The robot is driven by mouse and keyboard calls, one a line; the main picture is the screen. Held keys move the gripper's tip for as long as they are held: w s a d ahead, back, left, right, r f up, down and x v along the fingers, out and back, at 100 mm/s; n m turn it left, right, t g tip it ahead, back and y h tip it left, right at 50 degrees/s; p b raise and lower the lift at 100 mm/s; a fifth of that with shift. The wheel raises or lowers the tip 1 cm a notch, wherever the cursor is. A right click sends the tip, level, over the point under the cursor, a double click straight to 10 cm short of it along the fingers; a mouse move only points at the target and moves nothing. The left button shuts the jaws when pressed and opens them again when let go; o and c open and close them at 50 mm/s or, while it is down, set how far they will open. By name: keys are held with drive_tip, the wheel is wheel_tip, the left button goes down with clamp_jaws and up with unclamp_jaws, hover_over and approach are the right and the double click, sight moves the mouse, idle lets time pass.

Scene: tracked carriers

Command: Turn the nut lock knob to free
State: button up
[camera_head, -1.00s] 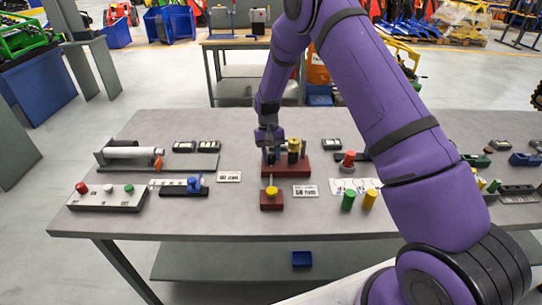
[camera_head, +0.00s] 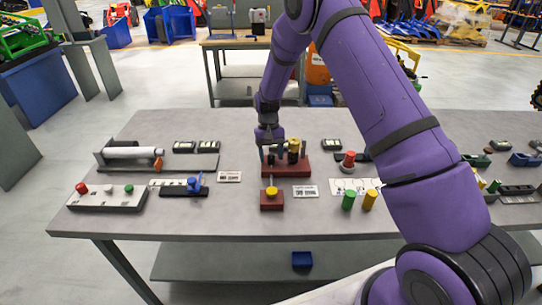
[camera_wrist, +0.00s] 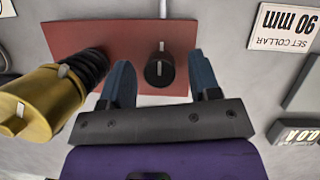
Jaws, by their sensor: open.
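The lock knob (camera_wrist: 160,72) is a small round black knob with a pale pointer mark, on a dark red base (camera_wrist: 130,35). In the wrist view its mark runs roughly up and down the picture, in line with a thin pale strip. My gripper (camera_wrist: 162,76) is open, with one blue-grey finger on each side of the knob and a visible gap to it on both sides. A brass nut (camera_wrist: 35,105) on a black threaded screw (camera_wrist: 88,68) stands left of the fingers. In the head view my gripper (camera_head: 271,148) is over the red base (camera_head: 300,170), beside the brass nut (camera_head: 294,145).
A smaller red block with a yellow knob (camera_head: 271,192) stands in front. Label cards (camera_head: 305,191) lie nearby; one reads "SET COLLAR 90 mm" (camera_wrist: 285,25) in the wrist view. Green and yellow cylinders (camera_head: 349,200) stand to the right. Bare grey tabletop (camera_head: 240,222) lies along the front.

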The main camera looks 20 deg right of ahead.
drive_tip(key=v, duration=1)
drive_tip(key=shift+r, duration=0.25)
drive_tip(key=s+d+r+t, duration=0.2)
drive_tip(key=s+r, duration=0.6)
drive_tip(key=r, duration=0.5)
drive_tip(key=s+d+r+t, duration=0.25)
drive_tip(key=s+r, duration=0.55)
drive_tip(key=r, duration=0.4)
drive_tip(key=s+r+t, duration=0.2)
drive_tip(key=s, duration=1.1)
drive_tip(key=s+d+r+n+t, duration=0.1)
drive_tip(key=s+r+t, duration=0.1)
drive_tip(key=s, duration=1)
drive_tip(key=shift+s+d+r+n+t+h, duration=0.15)
drive_tip(key=shift+s+d+n+t+h, duration=0.2)
drive_tip(key=shift+t, duration=0.3)
